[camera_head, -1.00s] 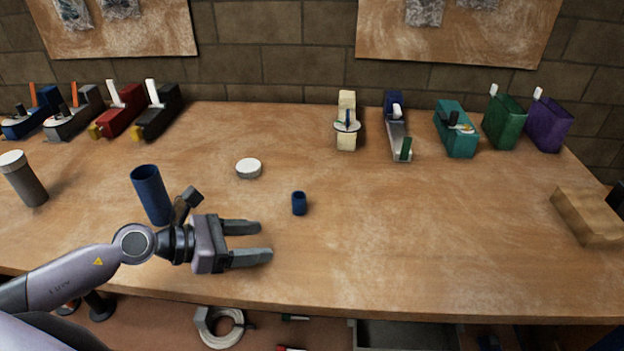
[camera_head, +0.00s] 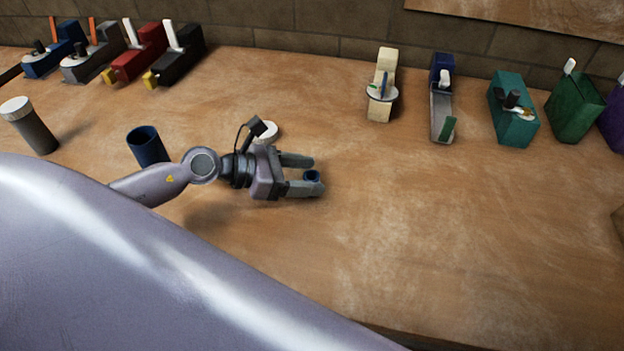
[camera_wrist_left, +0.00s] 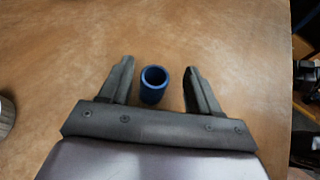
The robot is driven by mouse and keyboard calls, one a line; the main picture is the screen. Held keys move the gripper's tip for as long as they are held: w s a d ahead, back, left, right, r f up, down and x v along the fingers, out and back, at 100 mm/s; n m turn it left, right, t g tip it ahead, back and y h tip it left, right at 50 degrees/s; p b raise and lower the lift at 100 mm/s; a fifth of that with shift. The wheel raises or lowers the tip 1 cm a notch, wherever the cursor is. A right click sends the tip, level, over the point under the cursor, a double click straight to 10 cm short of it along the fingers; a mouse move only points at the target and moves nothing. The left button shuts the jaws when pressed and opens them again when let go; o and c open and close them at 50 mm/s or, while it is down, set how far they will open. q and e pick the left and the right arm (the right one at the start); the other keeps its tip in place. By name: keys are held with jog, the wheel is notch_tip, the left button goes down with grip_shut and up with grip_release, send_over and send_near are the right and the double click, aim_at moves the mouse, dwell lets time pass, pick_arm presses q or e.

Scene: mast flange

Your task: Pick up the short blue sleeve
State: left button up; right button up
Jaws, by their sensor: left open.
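The short blue sleeve (camera_head: 312,177) is a small open-topped cylinder standing upright on the wooden table. My left gripper (camera_head: 306,174) is open, with its fingers on either side of the sleeve. In the left wrist view the sleeve (camera_wrist_left: 154,84) stands between the two fingers of the gripper (camera_wrist_left: 160,82), with a gap on both sides, wider on the right. In the head view the near finger hides part of the sleeve. My right gripper is not in view.
A taller blue tube (camera_head: 146,147) stands behind my left forearm. A grey cylinder with a white cap (camera_head: 28,125) stands at far left. The table right of the gripper is clear.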

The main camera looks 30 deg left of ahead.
aim_at(318, 176)
pick_arm(q)
jog(key=shift+a+f+x, duration=0.1)
jog(key=shift+f+x, duration=0.05)
jog(key=shift+x, duration=0.95)
jog(key=shift+a+f+x, duration=0.1)
jog(key=shift+x, duration=1)
jog(key=c, duration=1)
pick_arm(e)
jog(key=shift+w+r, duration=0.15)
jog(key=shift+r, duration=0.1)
pick_arm(q)
jog(key=shift+a, duration=0.1)
